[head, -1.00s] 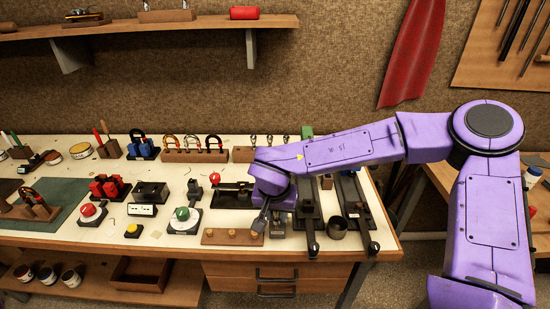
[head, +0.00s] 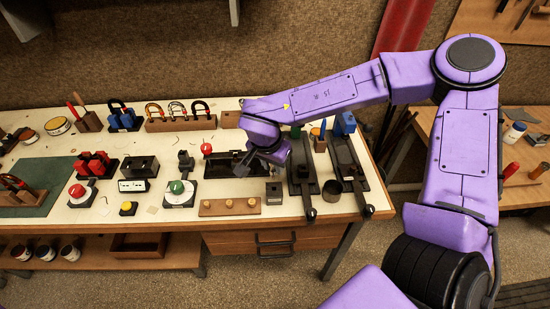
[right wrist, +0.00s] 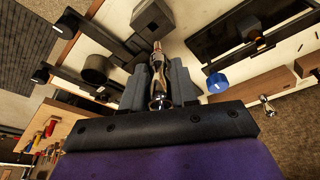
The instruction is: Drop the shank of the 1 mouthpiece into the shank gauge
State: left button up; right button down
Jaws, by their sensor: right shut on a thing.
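My right gripper (head: 243,168) is above the bench, over the near edge of a black tray. In the right wrist view its two dark fingers (right wrist: 160,88) are shut on a silver mouthpiece (right wrist: 158,72), whose narrow end points away from the gripper. A dark square block with a hole in its top (head: 273,190), likely the shank gauge, stands just right of and nearer than the gripper. The block also shows past the mouthpiece's tip in the right wrist view (right wrist: 152,20). Whether tip and block touch cannot be told. My left gripper is not in view.
The black tray (right wrist: 207,50) lies beside the block. A wooden strip with pegs (head: 230,207) is at the front edge. Two long black fixtures (head: 303,175) and a dark round cup (head: 304,194) stand to the right. A green button (head: 177,187) is to the left.

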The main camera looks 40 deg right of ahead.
jog(key=shift+s+f+b, duration=0.2)
jog(key=shift+f, duration=0.35)
jog(key=shift+s+f+b, duration=0.2)
jog(key=shift+f, duration=0.35)
jog(key=shift+w+f, duration=0.25)
jog(key=shift+f, duration=0.05)
jog(key=shift+s, duration=0.15)
jog(key=shift+r+p, duration=0.15)
jog(key=shift+p, duration=0.35)
